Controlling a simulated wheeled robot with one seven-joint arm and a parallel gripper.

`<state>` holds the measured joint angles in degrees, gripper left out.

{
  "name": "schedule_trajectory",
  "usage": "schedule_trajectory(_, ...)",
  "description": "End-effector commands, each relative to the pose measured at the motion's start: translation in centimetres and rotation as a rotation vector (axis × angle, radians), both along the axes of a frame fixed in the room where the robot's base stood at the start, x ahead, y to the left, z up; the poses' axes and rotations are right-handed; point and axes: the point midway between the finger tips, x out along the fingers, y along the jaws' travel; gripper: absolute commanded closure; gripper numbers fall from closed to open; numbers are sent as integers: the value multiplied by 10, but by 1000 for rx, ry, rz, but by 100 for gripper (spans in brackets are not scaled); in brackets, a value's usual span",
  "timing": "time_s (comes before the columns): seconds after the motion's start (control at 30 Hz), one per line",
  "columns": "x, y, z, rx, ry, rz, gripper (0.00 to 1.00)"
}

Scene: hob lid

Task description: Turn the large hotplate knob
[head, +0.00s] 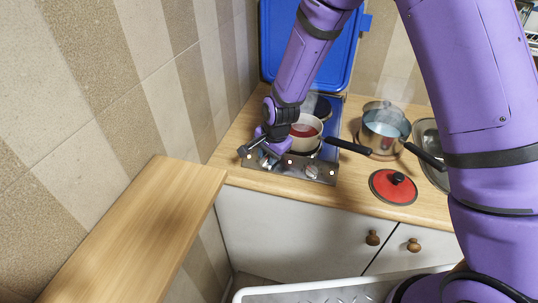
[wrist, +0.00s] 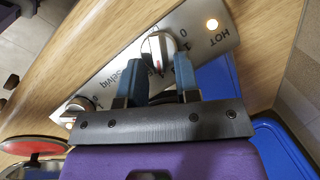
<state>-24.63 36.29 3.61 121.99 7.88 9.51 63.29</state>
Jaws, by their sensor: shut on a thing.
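The hob's metal control panel (head: 325,176) runs along its front edge; in the wrist view the panel (wrist: 205,22) carries lettering and a scale. My gripper (head: 262,157) is at the panel's left end. In the wrist view, my gripper (wrist: 160,68) has its blue-grey fingers on either side of a round silver knob (wrist: 158,44) with a red mark, and is shut on it. The fingers partly hide the knob and lettering. A second knob (wrist: 80,103) sits farther along the panel, clear of the fingers. Which hotplate each knob serves is not readable.
A cream pan (head: 306,133) with red contents stands on the hob, its black handle pointing right. A steaming steel pot (head: 385,128), a red lid (head: 393,187) and a sink are to the right. The blue hob lid (head: 345,58) stands raised. A lamp (wrist: 212,23) glows beside "HOT".

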Motion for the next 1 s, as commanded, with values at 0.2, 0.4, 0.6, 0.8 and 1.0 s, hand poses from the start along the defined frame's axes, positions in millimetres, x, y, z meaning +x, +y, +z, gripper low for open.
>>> schedule_trajectory(0.2, 1, 4, -1, -67, 25, 126, 96)
schedule_trajectory(0.4, 2, 7, -2, -153, 57, 287, 97)
schedule_trajectory(0.6, 4, 10, -2, -242, 90, 452, 97)
schedule_trajectory(0.8, 3, 13, -4, -331, 126, 618, 97)
schedule_trajectory(1.0, 3, 16, -5, -419, 159, 783, 97)
